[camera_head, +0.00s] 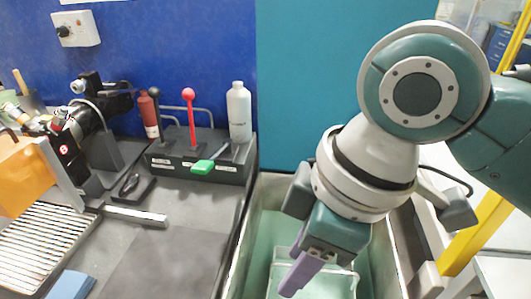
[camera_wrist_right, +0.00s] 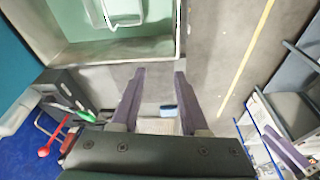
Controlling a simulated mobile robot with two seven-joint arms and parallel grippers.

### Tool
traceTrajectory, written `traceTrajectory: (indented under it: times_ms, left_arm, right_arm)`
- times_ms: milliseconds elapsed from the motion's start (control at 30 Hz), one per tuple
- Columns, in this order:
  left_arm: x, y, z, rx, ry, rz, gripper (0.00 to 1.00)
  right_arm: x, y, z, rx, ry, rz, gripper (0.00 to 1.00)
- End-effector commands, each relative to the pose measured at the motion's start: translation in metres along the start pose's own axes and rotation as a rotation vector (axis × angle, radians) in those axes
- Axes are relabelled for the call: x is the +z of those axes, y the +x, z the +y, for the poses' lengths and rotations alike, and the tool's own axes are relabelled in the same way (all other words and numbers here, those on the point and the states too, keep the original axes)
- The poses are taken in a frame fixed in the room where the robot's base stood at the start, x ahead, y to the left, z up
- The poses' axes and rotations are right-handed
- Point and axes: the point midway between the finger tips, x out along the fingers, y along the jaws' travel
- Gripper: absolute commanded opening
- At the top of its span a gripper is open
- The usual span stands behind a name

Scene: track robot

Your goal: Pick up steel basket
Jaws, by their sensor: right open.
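The steel basket (camera_head: 338,284) sits low inside the sink-like tank (camera_head: 243,240) at the bottom of the head view, partly cut off by the frame edge. Part of its pale frame shows at the top of the right wrist view (camera_wrist_right: 125,22). My right gripper (camera_head: 300,275) is over the tank, with a purple finger in front of the basket in the head view. In the right wrist view its two purple fingers (camera_wrist_right: 154,80) are apart with nothing held between them. The basket lies beyond the fingertips, apart from them. My left gripper is not clearly seen.
A dark stand with a red-knobbed lever (camera_head: 189,115), a green handle (camera_head: 203,166) and a white bottle (camera_head: 239,112) stands left of the tank. A slatted tray (camera_head: 40,240) lies further left. A yellow post (camera_head: 478,238) rises at right. The grey worktop between is mostly clear.

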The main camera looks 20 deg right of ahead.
Motion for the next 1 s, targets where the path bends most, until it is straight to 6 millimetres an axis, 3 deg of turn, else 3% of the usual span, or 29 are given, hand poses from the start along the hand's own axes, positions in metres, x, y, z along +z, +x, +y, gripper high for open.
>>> traceTrajectory:
  times_ms: [33,200,400,600,767,900,1000]
  left_arm:
    - [0.015,0.045,0.002,0.001,-0.001,0.000,0.50]
    - [0.037,0.116,0.004,0.002,-0.002,0.001,0.50]
    - [0.064,0.199,0.007,0.002,-0.002,0.000,0.50]
    - [0.087,0.270,0.009,0.000,0.001,-0.001,0.50]
    - [0.097,0.299,0.009,-0.003,0.005,-0.002,0.50]
    - [0.099,0.306,0.008,-0.006,0.007,-0.002,0.50]
    - [0.100,0.309,0.008,-0.006,0.008,-0.002,0.50]
  right_arm:
    - [0.008,0.043,0.012,0.005,-0.034,-0.020,0.45]
    - [0.020,0.101,0.044,-0.002,-0.125,-0.091,0.45]
    - [0.040,0.158,0.089,-0.002,-0.178,-0.173,0.45]
    - [0.061,0.192,0.131,-0.002,-0.179,-0.229,0.45]
    - [0.071,0.199,0.150,-0.006,-0.165,-0.245,0.45]
    - [0.074,0.200,0.156,-0.010,-0.158,-0.249,0.45]
    - [0.078,0.212,0.156,-0.012,-0.158,-0.251,0.45]
